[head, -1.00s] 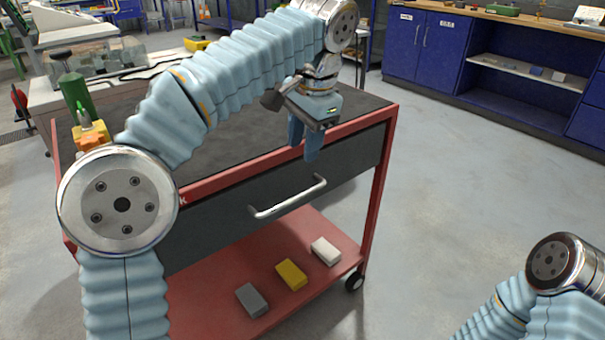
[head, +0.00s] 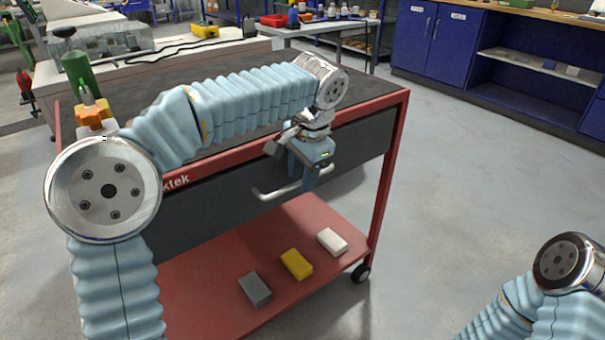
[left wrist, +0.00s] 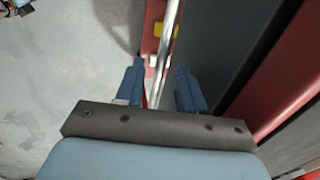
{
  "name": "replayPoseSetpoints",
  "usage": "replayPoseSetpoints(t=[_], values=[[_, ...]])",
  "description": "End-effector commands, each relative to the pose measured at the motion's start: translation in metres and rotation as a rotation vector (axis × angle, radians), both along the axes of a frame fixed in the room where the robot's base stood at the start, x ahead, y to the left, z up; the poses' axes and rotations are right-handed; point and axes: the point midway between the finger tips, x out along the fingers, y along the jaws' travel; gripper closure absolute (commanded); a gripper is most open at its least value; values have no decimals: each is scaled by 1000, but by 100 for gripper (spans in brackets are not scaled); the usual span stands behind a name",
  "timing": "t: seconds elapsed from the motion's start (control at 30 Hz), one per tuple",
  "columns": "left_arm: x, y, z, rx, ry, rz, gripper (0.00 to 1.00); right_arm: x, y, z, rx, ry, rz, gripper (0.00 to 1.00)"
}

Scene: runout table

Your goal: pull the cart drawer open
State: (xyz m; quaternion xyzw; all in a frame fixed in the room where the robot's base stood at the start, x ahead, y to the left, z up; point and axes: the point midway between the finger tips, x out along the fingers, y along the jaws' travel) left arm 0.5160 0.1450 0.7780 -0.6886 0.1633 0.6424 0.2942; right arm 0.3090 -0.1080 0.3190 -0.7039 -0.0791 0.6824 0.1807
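The red cart has a dark grey drawer front (head: 225,200), which looks flush under the red top edge, so the drawer appears closed. A silver bar handle (head: 268,193) runs across the front. My left gripper (head: 307,180) points down at the handle and hides its right part. In the left wrist view my left gripper (left wrist: 160,68) has its two blue fingers apart. The handle (left wrist: 168,40) runs between them, with a gap visible on the left; contact cannot be told. My right gripper is out of view.
The cart's red lower shelf (head: 205,280) holds a grey block (head: 255,289), a yellow block (head: 296,264) and a white block (head: 332,241). The floor (head: 460,190) right of the cart is clear.

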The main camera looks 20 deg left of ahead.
Motion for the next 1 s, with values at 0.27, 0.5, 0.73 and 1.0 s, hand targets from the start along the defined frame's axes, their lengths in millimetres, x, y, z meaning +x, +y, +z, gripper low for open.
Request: replayPoseSetpoints(t=[0.27, 0.5, 0.73, 1.0], values=[[0, 0, 0, 0, 0, 0, 80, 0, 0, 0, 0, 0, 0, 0], [0, 0, 0, 0, 1, 1, 100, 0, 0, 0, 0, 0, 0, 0], [0, 0, 1, 0, 1, 1, 100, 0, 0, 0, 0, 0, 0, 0], [-8, -10, 1, 0, 2, -2, 100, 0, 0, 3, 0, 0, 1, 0]])
